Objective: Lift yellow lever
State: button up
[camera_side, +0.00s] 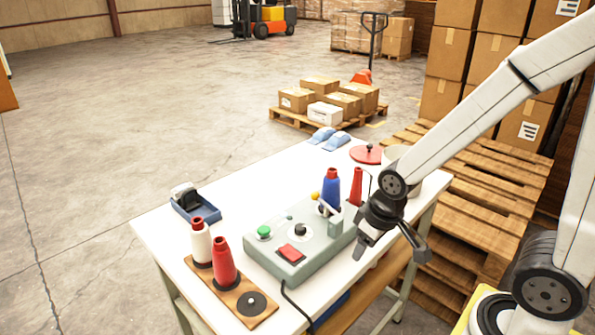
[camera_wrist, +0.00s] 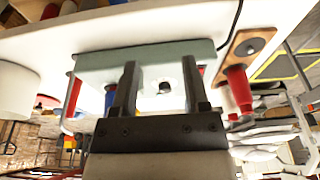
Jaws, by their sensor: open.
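The yellow lever (camera_side: 315,196) is a small yellow knob on a short stem at the right end of a grey-green control box (camera_side: 268,262). The box also carries a green button (camera_side: 264,232), a black dial (camera_side: 300,230) and a red switch (camera_side: 291,253). My gripper (camera_side: 388,250) is to the right of the box, above the table's right edge, apart from the lever. In the wrist view my gripper's two fingers (camera_wrist: 160,85) stand apart with nothing held between them, and the box (camera_wrist: 150,58) lies beyond them. I cannot make out the yellow lever in the wrist view.
A blue cone (camera_side: 330,187) and a red cone (camera_side: 356,187) stand close behind the lever. A wooden board (camera_side: 258,311) with white and red cones is at the front left. A blue tape dispenser (camera_side: 195,207) sits left. The table's left rear (camera_side: 250,185) is clear.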

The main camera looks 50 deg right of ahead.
jog(key=shift+o, duration=0.8)
notch_tip(320, 180, up, 5)
jog(key=n+g+h, duration=0.1)
jog(key=n+h, duration=0.1)
jog(key=n, duration=0.5)
send_over(314, 192)
jog(key=shift+s+a+f, duration=0.2)
jog(key=shift+s+a, duration=0.15)
jog(key=shift+a, duration=0.1)
jog(key=shift+x, duration=3.85)
jog(key=shift+s, duration=0.15)
jog(key=shift+c, duration=0.2)
grip_shut()
